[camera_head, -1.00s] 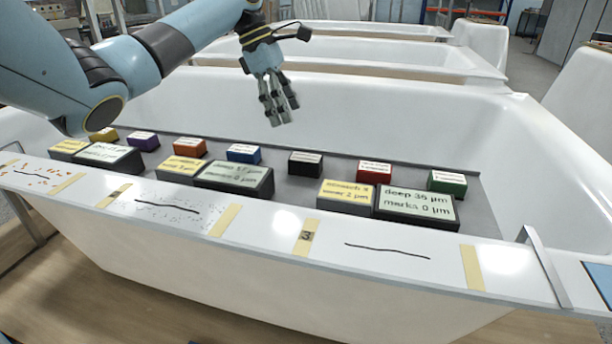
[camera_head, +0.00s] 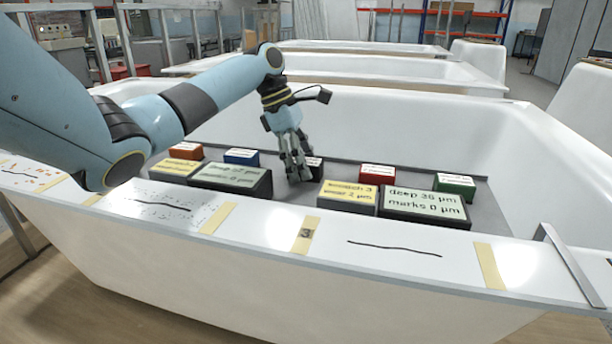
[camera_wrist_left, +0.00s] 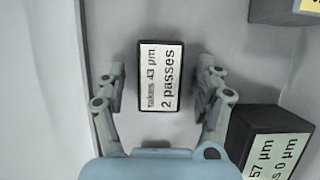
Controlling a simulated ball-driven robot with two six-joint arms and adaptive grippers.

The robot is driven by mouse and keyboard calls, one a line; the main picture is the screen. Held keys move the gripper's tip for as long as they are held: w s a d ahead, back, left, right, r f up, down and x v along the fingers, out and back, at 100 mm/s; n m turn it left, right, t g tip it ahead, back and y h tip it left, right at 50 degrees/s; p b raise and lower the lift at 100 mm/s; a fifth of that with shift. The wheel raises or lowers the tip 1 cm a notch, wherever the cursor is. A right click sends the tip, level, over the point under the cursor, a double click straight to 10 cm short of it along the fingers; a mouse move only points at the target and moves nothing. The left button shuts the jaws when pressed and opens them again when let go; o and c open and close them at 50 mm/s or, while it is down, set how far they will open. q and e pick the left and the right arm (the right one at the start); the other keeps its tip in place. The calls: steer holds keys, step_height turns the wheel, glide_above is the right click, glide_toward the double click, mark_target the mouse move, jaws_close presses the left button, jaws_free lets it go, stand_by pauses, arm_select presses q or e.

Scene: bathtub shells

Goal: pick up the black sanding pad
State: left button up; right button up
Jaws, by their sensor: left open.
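The black sanding pad (camera_head: 317,170) sits on the grey tray in the tub, partly hidden behind my left gripper (camera_head: 297,172) in the head view. In the left wrist view the pad (camera_wrist_left: 160,76) is a small dark block whose white label reads "takes 43 µm" and "2 passes". My left gripper (camera_wrist_left: 161,82) is open, with one finger on each side of the pad. Gaps show between the pad and both fingers. My right gripper is in neither view.
A red block (camera_head: 377,172) and a green block (camera_head: 454,184) sit to the right, a blue block (camera_head: 241,157) to the left. Large labelled blocks (camera_head: 424,204) and (camera_head: 231,178) stand nearer the white tub rim (camera_head: 390,262). In the wrist view, a dark labelled block (camera_wrist_left: 255,122) lies close to the right finger.

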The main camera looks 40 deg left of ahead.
mark_target(313, 161)
arm_select(q)
steer(key=shift+r, duration=0.1)
steer(key=shift+c, duration=1.1)
steer(key=c, duration=1)
steer(key=shift+c, duration=0.2)
steer(key=shift+r, duration=0.4)
step_height(313, 161, up, 4)
steer(key=shift+a+p, duration=0.1)
steer(key=shift+p, duration=1.1)
steer(key=s+d+r+p, duration=0.2)
steer(key=d+r+p, duration=0.2)
steer(key=d, duration=0.7)
steer(key=shift+d+r, duration=0.3)
steer(key=shift+r, duration=0.85)
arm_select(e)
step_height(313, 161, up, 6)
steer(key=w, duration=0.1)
